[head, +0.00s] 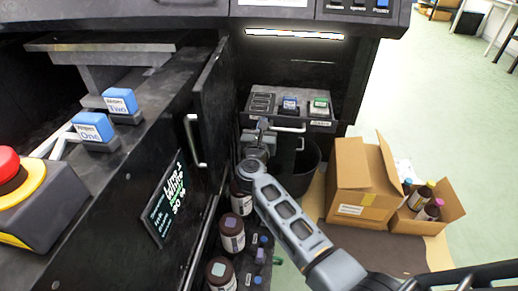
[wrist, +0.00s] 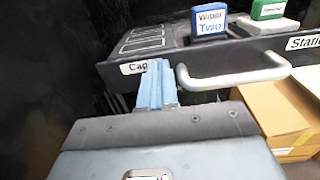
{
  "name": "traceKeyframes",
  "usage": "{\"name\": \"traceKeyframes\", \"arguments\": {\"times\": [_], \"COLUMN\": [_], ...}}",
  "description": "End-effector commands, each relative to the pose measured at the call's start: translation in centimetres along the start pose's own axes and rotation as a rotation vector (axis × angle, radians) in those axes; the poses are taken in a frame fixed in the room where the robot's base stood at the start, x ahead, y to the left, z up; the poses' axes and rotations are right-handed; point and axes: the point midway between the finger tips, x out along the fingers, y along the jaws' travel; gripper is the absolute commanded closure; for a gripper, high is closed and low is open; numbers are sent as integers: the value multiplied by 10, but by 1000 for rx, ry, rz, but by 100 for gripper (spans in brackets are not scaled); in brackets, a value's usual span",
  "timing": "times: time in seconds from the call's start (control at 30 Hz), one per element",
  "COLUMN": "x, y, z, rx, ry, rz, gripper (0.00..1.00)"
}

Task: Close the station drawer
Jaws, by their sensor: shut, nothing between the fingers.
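The station drawer (head: 318,123) is pulled out from the dark station in the head view. It holds a slotted dark tray, a blue-topped "Wiper Two" block (wrist: 209,22) and a green-topped block (wrist: 268,14). Its front carries a "Cap" label at left, a "Station" label at right and a light bar handle (wrist: 235,77). My gripper (wrist: 156,68) is shut and empty, its blue fingers pointing at the drawer front just left of the handle, by the "Cap" label. It also shows in the head view (head: 262,124). I cannot tell whether the fingertips touch the front.
A dark bin (head: 302,172) stands below the drawer. An open cardboard box (head: 359,180) and a smaller box with bottles (head: 445,208) stand at right. Dark bottles (head: 231,234) line the lower left. A dark panel with a handle (head: 194,140) stands left of my arm.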

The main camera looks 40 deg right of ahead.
Motion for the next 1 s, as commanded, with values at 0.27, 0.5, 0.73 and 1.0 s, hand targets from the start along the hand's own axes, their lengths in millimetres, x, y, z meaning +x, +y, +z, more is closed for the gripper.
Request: {"name": "traceKeyframes", "arguments": {"times": [0.27, 0.5, 0.73, 1.0], "x": [78, 130, 159, 170], "y": [0, 0, 0, 0], "z": [-6, -6, -3, 0], "rx": [5, 3, 1, 1], "ry": [-1, 1, 0, 0], "rz": [-2, -1, -1, 0], "gripper": [100, 100, 100, 100]}}
